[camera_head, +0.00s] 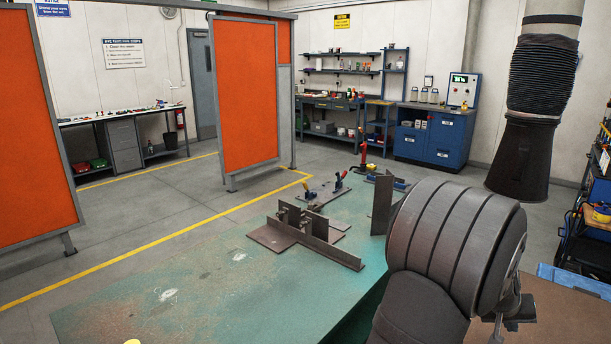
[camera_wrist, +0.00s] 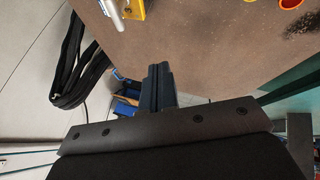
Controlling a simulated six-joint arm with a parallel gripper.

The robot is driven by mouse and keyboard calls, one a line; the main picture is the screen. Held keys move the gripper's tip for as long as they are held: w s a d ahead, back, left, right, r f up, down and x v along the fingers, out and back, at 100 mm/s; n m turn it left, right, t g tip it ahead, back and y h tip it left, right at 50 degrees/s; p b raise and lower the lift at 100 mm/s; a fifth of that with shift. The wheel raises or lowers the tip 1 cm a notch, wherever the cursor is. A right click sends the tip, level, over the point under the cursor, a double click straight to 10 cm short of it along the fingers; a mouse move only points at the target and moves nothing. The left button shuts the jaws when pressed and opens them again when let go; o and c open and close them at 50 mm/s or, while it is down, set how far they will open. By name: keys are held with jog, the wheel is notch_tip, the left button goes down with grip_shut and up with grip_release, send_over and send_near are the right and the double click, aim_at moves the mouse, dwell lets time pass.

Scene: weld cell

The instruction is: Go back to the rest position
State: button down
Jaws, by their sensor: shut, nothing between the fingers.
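My gripper (camera_wrist: 159,72) shows in the wrist view with its two dark fingers together and nothing between them. Past the fingertips lies a brown tabletop (camera_wrist: 205,55), and the fingers look apart from the items on it. In the head view a large dark ribbed part of my arm fills the right foreground, beside the green worktable (camera_head: 215,290). I cannot make out my gripper's fingers in that view.
A fume hood (camera_head: 522,150) hangs at right. Orange screens (camera_head: 245,95) stand behind. The wrist view shows a yellow item (camera_wrist: 134,9) and black cables (camera_wrist: 72,70).

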jog(key=s+d+f, duration=0.3)
jog(key=d+f, duration=0.4)
jog(key=shift+d+f, duration=0.25)
jog(key=shift+f, duration=0.15)
jog(key=shift+w, duration=0.1)
